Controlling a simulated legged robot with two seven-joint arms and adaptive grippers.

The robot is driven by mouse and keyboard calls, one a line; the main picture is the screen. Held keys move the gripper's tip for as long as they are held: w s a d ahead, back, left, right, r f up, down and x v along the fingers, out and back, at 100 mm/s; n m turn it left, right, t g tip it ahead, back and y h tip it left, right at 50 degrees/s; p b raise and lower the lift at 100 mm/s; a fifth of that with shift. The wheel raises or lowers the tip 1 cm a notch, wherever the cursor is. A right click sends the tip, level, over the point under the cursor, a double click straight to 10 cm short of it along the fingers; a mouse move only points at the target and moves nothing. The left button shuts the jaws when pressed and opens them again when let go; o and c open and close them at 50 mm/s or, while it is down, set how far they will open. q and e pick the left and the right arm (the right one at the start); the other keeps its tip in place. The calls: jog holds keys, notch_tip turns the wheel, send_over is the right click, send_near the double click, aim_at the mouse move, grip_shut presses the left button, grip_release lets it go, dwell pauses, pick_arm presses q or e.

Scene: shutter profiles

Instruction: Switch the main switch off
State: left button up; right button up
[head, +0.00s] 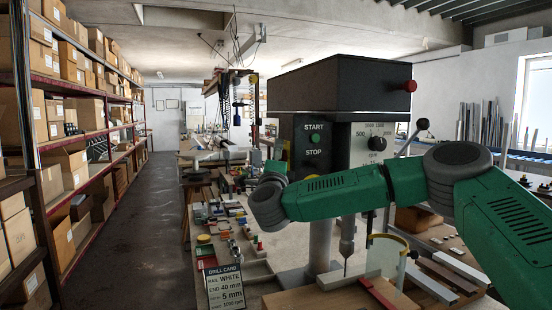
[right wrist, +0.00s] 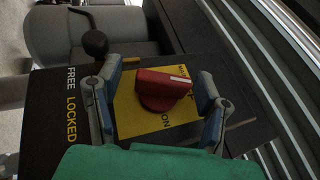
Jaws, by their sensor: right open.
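In the right wrist view the main switch (right wrist: 163,90) is a red rotary knob on a yellow plate (right wrist: 128,115). The word ON shows below the knob, and other lettering is partly hidden. A white mark lies on the knob's upper right edge. My right gripper (right wrist: 158,76) is open, with one finger on each side of the knob. I see gaps between the fingers and the knob; contact cannot be made out. In the head view my green right arm (head: 335,192) reaches across the drill press, and the yellow-plated switch is not clearly visible. My left gripper is not in view.
The drill press has a dark head (head: 338,85), START and STOP buttons and a speed dial (head: 377,143). A black ball lever (right wrist: 95,43) is near the left finger. A drill card (head: 224,287) stands on the cluttered bench. Shelves with boxes line the left; the aisle (head: 150,215) is clear.

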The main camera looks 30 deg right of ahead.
jog(key=c, duration=1.2)
jog(key=shift+n+g+y+b, duration=0.4)
jog(key=shift+g+y, duration=0.1)
jog(key=shift+g, duration=0.1)
jog(key=shift+n+g+y, duration=0.4)
jog(key=shift+g+y, duration=0.1)
jog(key=shift+y, duration=0.1)
jog(key=shift+f+n+g+y, duration=0.15)
jog(key=shift+n+g+y, duration=0.15)
jog(key=shift+g, duration=0.1)
jog(key=o, duration=1.2)
